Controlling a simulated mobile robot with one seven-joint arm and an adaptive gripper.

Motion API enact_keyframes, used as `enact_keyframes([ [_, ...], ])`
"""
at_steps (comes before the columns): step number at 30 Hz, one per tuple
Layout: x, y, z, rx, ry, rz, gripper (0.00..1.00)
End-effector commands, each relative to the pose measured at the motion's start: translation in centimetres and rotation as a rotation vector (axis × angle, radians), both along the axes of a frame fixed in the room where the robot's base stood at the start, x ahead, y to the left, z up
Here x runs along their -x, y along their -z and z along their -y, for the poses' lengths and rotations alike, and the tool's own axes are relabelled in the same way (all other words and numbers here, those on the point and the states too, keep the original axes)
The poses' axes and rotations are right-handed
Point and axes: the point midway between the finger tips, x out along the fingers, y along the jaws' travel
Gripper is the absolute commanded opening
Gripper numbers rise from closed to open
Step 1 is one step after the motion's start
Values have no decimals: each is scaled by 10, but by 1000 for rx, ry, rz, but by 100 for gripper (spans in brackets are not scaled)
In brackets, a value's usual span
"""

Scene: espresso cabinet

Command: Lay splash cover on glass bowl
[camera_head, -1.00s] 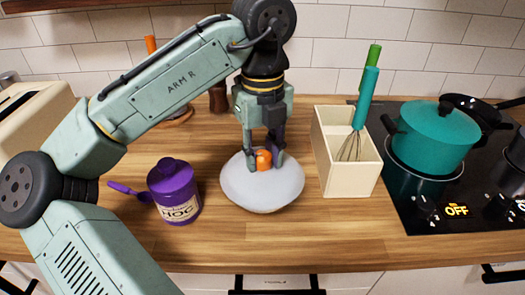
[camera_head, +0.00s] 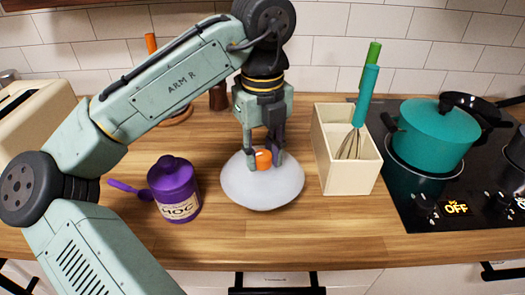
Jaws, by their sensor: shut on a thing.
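The splash cover (camera_head: 262,191) is a pale white dome with an orange knob (camera_head: 263,159) on top. It is in the middle of the counter in the head view. My gripper (camera_head: 264,160) points down from above and is shut on the orange knob. The glass bowl is not distinctly visible. I cannot tell whether it is under the cover or what the cover rests on.
A purple jar (camera_head: 175,190) and purple spoon (camera_head: 130,189) are to the left. A cream utensil box (camera_head: 347,165) with a whisk (camera_head: 352,140) stands close on the right. Beyond it, a teal pot (camera_head: 432,130) sits on the black stove (camera_head: 440,215). The front counter is clear.

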Motion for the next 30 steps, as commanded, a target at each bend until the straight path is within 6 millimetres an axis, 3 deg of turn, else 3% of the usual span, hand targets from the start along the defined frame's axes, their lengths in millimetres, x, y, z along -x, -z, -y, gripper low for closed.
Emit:
enact_keyframes([
  [6,0,2,0,-1,1,-3,0],
  [7,1,2,0,-2,1,-3,30],
  [15,0,2,0,-1,1,-3,48],
  [23,0,1,0,-1,1,-2,52],
  [30,0,1,0,-1,1,-2,66],
])
